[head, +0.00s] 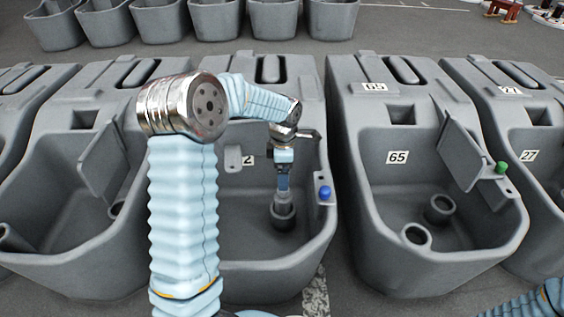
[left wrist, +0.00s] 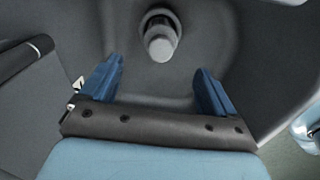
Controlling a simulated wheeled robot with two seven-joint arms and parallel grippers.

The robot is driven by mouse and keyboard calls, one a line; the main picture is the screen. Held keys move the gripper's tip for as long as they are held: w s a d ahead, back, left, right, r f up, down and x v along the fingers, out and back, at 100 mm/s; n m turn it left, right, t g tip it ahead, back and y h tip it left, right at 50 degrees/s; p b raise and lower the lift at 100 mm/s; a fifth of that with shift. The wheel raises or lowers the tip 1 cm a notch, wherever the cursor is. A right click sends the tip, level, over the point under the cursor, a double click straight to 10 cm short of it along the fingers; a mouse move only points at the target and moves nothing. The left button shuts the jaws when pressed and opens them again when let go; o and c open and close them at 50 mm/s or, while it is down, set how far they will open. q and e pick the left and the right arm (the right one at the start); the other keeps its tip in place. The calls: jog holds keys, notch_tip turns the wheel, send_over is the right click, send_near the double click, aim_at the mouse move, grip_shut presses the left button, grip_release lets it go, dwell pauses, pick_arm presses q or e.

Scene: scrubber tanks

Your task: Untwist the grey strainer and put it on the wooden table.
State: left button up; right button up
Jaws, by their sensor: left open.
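The grey strainer (left wrist: 160,42) is a short cylinder with a light rounded end, set in a darker round collar (left wrist: 155,20). In the head view, the collar (head: 283,217) stands on the floor of the middle grey tank (head: 240,215), below my left gripper (head: 283,188). In the left wrist view my left gripper (left wrist: 158,88) is open, its two blue fingers wide apart. The strainer lies beyond the fingertips, roughly centred between them, and appears untouched. My right gripper is out of view. A small brown wooden piece, possibly the wooden table (head: 503,9), is at the far top right.
The tank around my left gripper has high walls and a blue knob (head: 325,193) on its right rim. A tank marked 65 (head: 350,215) stands to the right, with a raised flap (head: 463,155) and green knob (head: 501,168). More tanks line the back.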

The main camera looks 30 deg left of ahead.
aim_at(284, 194)
pick_arm(q)
notch_tip(284, 194, down, 10)
jog(key=shift+f+b, duration=0.2)
jog(key=shift+b, duration=0.8)
jog(key=c, duration=1.2)
jog(key=shift+c, duration=0.2)
jog(key=shift+n, duration=0.3)
jog(key=shift+d+n+b, duration=0.1)
jog(key=shift+n+b, duration=0.45)
jog(key=shift+n, duration=0.25)
jog(key=shift+r, duration=0.1)
jog(key=shift+r+p, duration=0.8)
jog(key=shift+r, duration=0.2)
